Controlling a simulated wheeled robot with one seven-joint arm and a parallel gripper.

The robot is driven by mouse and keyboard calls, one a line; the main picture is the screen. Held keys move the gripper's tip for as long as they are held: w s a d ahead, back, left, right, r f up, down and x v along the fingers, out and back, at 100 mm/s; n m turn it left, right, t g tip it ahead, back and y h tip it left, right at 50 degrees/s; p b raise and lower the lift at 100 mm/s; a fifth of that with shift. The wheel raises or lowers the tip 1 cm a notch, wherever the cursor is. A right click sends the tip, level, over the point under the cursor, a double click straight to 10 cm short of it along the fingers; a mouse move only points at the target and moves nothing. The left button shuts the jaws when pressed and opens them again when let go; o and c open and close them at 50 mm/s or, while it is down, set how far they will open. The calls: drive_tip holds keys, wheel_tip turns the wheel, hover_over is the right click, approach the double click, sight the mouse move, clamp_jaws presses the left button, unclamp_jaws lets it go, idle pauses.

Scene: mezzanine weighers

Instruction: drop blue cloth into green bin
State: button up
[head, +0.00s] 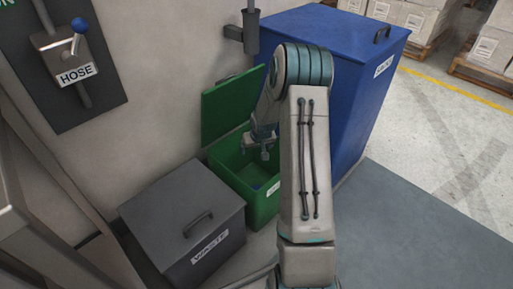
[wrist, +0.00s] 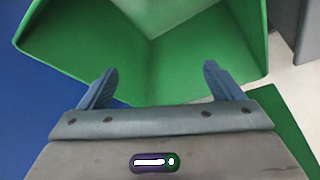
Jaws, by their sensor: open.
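The green bin (head: 264,207) stands against the wall with its lid (head: 228,107) raised. My gripper (head: 257,148) is over the bin's opening, pointing down into it. In the wrist view my gripper (wrist: 160,70) has its two fingers spread wide with nothing between them. The green bin's inner walls (wrist: 205,40) fill the space beyond the fingers. A small bluish patch shows low inside the bin in the head view; I cannot tell whether it is the blue cloth. Part of the bin's inside is hidden by my arm and gripper.
A grey waste bin (head: 165,215) with a shut lid stands left of the green bin. A large blue bin (head: 330,30) stands right and behind. A hose valve (head: 72,50) is on the left wall. Open floor (head: 430,220) lies to the right.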

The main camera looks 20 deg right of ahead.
drive_tip(key=d+p+v, duration=0.1)
drive_tip(key=p+v, duration=0.4)
drive_tip(key=v, duration=0.8)
drive_tip(key=shift+a+r, duration=0.2)
drive_tip(key=shift+a, duration=0.25)
drive_tip(key=shift+r, duration=0.1)
